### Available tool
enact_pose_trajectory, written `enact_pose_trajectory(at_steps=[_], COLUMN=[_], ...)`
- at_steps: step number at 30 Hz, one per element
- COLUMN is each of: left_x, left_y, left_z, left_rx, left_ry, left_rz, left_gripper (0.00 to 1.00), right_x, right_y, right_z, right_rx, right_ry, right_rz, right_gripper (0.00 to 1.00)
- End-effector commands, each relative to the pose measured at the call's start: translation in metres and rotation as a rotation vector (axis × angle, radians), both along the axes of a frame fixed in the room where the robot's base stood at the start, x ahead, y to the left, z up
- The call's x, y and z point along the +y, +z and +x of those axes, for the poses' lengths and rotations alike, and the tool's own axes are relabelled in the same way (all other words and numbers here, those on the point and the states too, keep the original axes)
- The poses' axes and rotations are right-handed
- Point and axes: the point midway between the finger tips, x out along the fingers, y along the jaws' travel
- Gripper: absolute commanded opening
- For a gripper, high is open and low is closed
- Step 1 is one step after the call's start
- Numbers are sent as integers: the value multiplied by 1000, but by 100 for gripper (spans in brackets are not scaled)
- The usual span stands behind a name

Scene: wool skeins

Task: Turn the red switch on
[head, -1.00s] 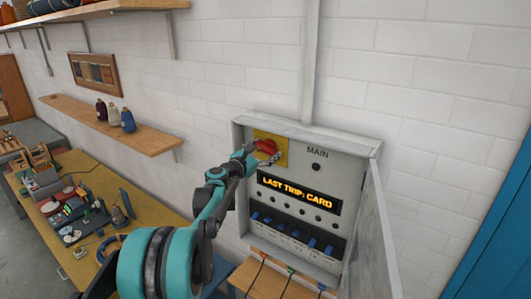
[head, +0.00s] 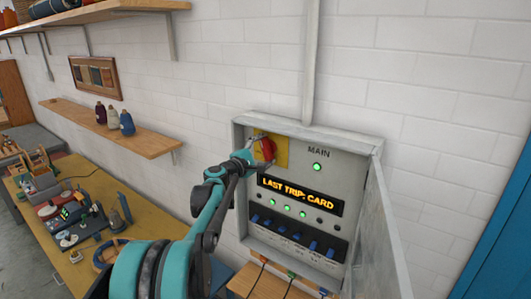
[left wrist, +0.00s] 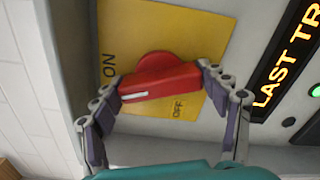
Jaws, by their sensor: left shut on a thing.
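The red switch (head: 267,149) is a rotary handle on a yellow plate (head: 283,150) at the top left of the open electrical box. In the head view its handle stands close to upright. In the left wrist view the red switch (left wrist: 160,82) lies between both fingertips, its white mark towards the side with the word ON; OFF is printed below it. My left gripper (head: 258,152) is shut on the handle; it also shows in the left wrist view (left wrist: 159,78). The MAIN lamp (head: 317,167) glows green. My right gripper is not in view.
The box (head: 378,148) has its door (head: 374,240) swung open on the right. Its display (head: 298,195) reads LAST TRIP: CARD, with several lamps, some green, and blue breakers below. A yellow workbench (head: 150,215) with tools stands left, under a wall shelf (head: 140,136).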

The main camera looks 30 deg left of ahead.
Motion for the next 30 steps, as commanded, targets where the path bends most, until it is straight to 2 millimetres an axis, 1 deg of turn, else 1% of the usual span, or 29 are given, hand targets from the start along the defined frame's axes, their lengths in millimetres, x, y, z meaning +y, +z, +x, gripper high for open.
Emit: enact_pose_trajectory(at_steps=[6, 15, 21, 30], left_x=[0, 0, 0, 0], left_y=[-1, 0, 0, 0], left_z=[0, 0, 0, 0], left_rx=[-14, -26, -30, -31], left_ry=[0, 0, 0, 0], left_rz=[175, 334, 382, 397], left_gripper=[45, 45, 45, 45], right_x=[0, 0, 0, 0], right_y=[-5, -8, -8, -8], right_z=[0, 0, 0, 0], right_rx=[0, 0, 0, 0], right_ry=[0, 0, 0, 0], right_rz=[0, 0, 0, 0], right_gripper=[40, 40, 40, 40])
